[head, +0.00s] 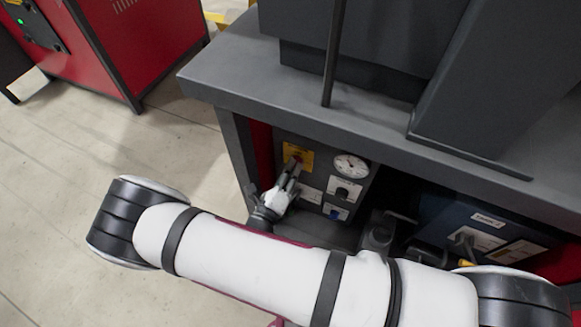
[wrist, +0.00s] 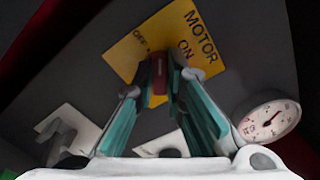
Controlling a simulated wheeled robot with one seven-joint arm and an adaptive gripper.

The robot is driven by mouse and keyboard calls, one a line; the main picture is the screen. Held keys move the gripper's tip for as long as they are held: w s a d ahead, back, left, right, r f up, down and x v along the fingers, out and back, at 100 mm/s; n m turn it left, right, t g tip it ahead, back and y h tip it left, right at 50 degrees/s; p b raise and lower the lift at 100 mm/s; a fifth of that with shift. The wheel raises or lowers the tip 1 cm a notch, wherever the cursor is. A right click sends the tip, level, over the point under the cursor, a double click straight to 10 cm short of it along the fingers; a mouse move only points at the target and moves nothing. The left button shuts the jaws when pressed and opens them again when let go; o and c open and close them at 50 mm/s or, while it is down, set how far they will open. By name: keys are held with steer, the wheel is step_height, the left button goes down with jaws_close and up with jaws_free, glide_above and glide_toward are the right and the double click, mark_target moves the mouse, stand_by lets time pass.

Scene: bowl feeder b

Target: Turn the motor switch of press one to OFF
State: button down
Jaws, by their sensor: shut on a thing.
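The motor switch has a yellow plate (head: 306,154) on the dark front panel under the press's top. In the wrist view the yellow plate (wrist: 181,23) reads MOTOR, with OFF at the left and ON at the right. The red switch handle (wrist: 158,69) stands between my fingertips. My gripper (head: 293,166) reaches up to the plate from below and is shut on the handle; the fingers also show in the wrist view (wrist: 160,78). Fingers cover part of the handle and the plate's lower part. I cannot tell clearly which word the handle points to.
The grey press top (head: 225,90) overhangs the panel. A red machine (head: 140,45) stands back left. The floor at left is clear.

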steer(key=n, duration=0.6)
steer(key=shift+f+n, duration=0.15)
steer(key=shift+n, duration=0.15)
stand_by(0.5)
steer(key=c, duration=1.6)
jaws_free()
steer(key=shift+c, duration=0.2)
steer(key=v, duration=1.2)
